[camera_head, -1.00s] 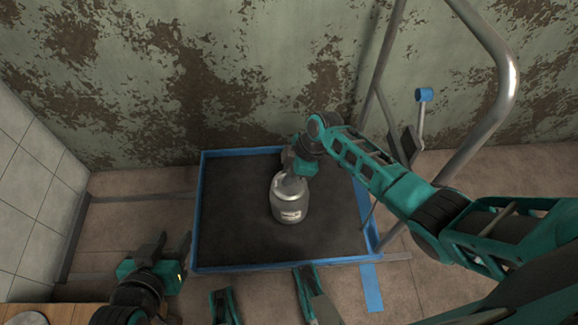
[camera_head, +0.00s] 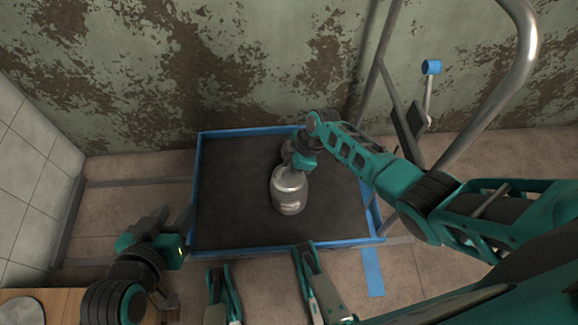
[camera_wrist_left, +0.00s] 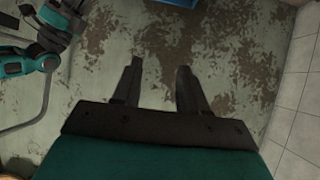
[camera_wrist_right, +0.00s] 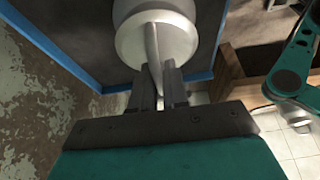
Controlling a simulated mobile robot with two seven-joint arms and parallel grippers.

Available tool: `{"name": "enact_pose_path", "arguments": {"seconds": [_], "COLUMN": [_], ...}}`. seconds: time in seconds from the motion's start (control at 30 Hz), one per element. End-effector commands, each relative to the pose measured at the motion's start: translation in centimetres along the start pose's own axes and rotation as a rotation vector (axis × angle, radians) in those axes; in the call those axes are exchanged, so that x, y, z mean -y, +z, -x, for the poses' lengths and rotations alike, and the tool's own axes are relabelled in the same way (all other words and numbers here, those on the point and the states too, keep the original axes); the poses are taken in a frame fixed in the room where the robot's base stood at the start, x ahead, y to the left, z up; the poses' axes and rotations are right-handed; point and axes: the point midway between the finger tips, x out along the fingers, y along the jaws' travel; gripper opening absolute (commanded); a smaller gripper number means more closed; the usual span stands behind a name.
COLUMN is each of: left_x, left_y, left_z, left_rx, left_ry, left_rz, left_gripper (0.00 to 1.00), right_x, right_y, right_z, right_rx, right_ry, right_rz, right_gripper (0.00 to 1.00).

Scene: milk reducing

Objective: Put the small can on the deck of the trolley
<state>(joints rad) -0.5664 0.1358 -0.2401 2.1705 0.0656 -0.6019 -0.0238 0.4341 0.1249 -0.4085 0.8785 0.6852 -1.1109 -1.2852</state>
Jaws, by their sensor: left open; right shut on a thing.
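The small can (camera_head: 289,196) is a silvery metal can with a pale label, upright over the dark deck of the trolley (camera_head: 235,215), right of its middle. The deck has a blue rim. My right gripper (camera_head: 297,166) reaches in from the right and is shut on the top of the can. In the right wrist view the fingers (camera_wrist_right: 158,88) close on a thin upright part of the can (camera_wrist_right: 150,40). I cannot tell whether the can's base touches the deck. My left gripper (camera_head: 172,222) is open and empty, left of the trolley; its parted fingers (camera_wrist_left: 157,80) show in the left wrist view.
The trolley's metal handle frame (camera_head: 500,90) rises at the right, with a blue-ended lever (camera_head: 431,68). A peeling wall (camera_head: 250,60) stands behind. A wooden surface (camera_head: 65,305) is at the lower left. The deck's left part is clear.

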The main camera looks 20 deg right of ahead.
Motion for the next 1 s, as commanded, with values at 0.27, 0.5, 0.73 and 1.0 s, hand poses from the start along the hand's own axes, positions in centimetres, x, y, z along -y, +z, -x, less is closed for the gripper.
{"name": "enact_pose_path", "arguments": {"seconds": [0.27, 0.5, 0.73, 1.0], "left_x": [0.1, 0.2, 0.2, 0.7], "left_y": [0.1, 0.2, -0.4, -1.7], "left_z": [-0.1, -0.1, 0.3, 1.7], "left_rx": [0.001, 0.002, 0.001, -0.003], "left_ry": [-0.002, -0.003, -0.005, -0.026], "left_rz": [0.0, 0.001, 0.001, 0.002], "left_gripper": [0.43, 0.43, 0.43, 0.43], "right_x": [0.0, 0.0, 0.0, 0.0], "right_y": [0.1, 0.1, -0.1, -0.2], "right_z": [-0.2, -0.2, 1.0, 6.8], "right_rx": [0.0, 0.0, 0.0, 0.001], "right_ry": [-0.001, -0.001, 0.001, 0.001], "right_rz": [0.0, 0.0, 0.0, 0.001], "right_gripper": [0.3, 0.4, 0.4, 0.4]}}
